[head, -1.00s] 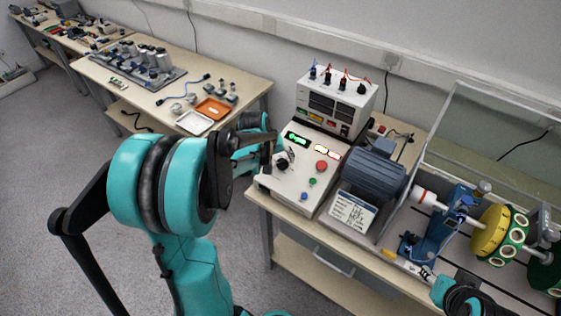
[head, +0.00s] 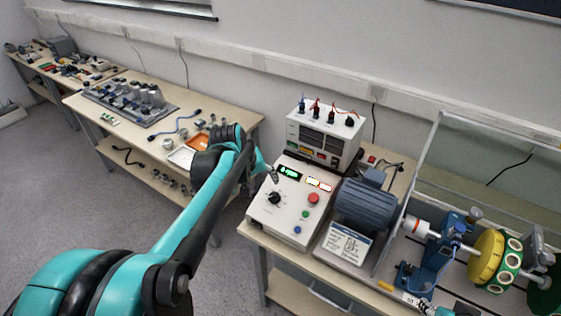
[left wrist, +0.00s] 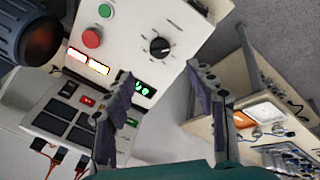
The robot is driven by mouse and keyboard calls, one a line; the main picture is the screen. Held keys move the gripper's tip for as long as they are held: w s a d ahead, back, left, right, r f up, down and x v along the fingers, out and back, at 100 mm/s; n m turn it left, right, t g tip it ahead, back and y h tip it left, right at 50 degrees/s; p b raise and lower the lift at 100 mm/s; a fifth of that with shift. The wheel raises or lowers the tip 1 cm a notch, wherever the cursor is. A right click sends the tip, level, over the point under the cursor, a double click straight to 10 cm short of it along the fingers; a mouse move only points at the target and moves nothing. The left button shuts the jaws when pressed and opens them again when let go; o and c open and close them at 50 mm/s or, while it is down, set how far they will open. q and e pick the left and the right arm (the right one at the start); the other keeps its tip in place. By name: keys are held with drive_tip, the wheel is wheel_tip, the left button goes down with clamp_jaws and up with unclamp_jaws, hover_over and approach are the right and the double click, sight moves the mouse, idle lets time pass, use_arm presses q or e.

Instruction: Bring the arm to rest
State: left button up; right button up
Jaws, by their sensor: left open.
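My left arm reaches in from the left in the head view, and its gripper (head: 268,172) is beside the upper left edge of the control box (head: 270,228). In the left wrist view the two dark fingers (left wrist: 163,85) stand wide apart with nothing between them. The control box shows there too (left wrist: 130,22), with a black knob (left wrist: 159,46), a red button (left wrist: 92,38), a green button (left wrist: 105,10) and a lit green display (left wrist: 143,88). A small teal piece of my right arm shows at the bottom right; its fingers cannot be made out.
A power unit (head: 322,135) with red and black plugs stands behind the control box. A blue motor (head: 364,202), a yellow disc (head: 486,257) and a clear guard (head: 478,160) are to the right. A side table (head: 228,120) holds an orange tray (head: 195,139).

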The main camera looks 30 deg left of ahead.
use_arm(q)
drive_tip(key=s+d+f+m+t, duration=0.1)
drive_tip(key=s+d+m+t, duration=0.1)
drive_tip(key=s+d+m, duration=0.6)
drive_tip(key=s+d, duration=0.5)
drive_tip(key=d, duration=0.3)
drive_tip(key=shift+s+f+y, duration=0.3)
drive_tip(key=shift+s, duration=0.1)
drive_tip(key=shift+d, duration=0.1)
idle(0.9)
